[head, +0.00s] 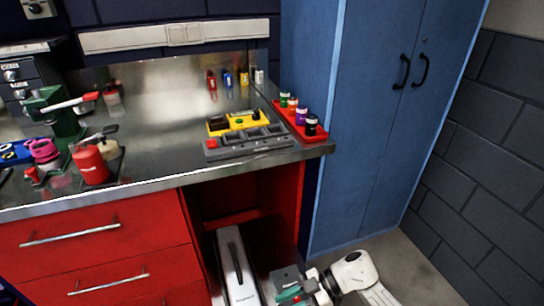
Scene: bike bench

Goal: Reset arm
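My white arm comes in at the bottom of the head view, right of the middle, low in front of the open bay under the bench. My gripper (292,290) is at its left end, beside a grey-green block-like shape and a small teal and red part. I cannot tell whether these belong to my gripper or to something behind it. The fingers are too small and partly cut off to show if they are open or shut.
A long grey-white case (237,268) stands in the bay left of my gripper. The steel bench (160,160) carries a grey tray (250,143), a red tray (300,122) with several small jars, and a red can (90,166). A blue cabinet (365,120) stands right; floor shows before it.

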